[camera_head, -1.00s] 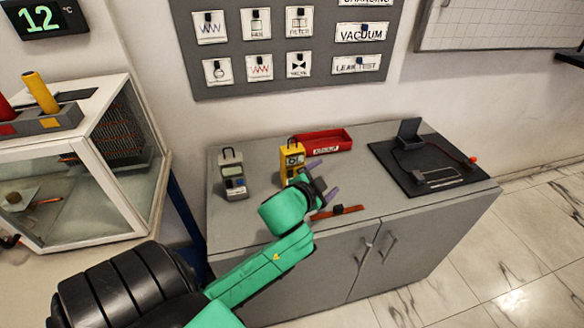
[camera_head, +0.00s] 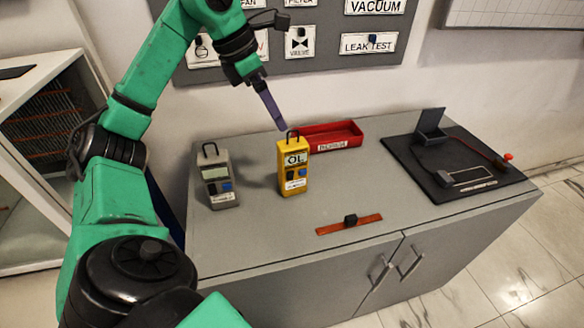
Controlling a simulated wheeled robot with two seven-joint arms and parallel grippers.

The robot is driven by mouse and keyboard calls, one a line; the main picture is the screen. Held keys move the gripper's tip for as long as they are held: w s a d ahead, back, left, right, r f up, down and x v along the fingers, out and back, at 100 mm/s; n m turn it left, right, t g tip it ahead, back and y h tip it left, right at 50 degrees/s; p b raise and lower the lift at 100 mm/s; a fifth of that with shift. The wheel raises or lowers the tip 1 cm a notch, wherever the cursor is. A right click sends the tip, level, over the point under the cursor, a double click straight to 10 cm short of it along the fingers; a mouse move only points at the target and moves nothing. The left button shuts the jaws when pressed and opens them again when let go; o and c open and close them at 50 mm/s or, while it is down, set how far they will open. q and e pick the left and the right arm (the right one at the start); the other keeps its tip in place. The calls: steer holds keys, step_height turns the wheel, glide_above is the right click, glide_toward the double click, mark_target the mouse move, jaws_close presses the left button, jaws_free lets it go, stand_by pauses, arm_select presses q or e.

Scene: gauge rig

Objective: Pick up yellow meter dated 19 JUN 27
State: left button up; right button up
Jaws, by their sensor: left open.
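The yellow meter (camera_head: 293,166) stands upright on the grey cabinet top, with a dark handle loop on top and a display that seems to read "OL". A white label is on its lower front, but its date is too small to read. A grey meter (camera_head: 217,178) with a similar handle stands to its left. My left gripper (camera_head: 272,106) is open and empty, pointing down above and slightly left of the yellow meter. One purple finger shows clearly, its tip near the meter's handle; I cannot tell whether it touches. My right gripper is not in view.
A red tray (camera_head: 335,136) sits behind the yellow meter. A black board with a clamp-like fixture (camera_head: 410,180) is at the right. The grey cabinet top (camera_head: 270,235) is clear in front.

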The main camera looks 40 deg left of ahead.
mark_target(293, 147)
arm_select(q)
steer(key=b+x, duration=0.2)
steer(key=x, duration=1)
steer(key=shift+f, duration=0.15)
steer(key=shift+c, duration=0.3)
jaws_close()
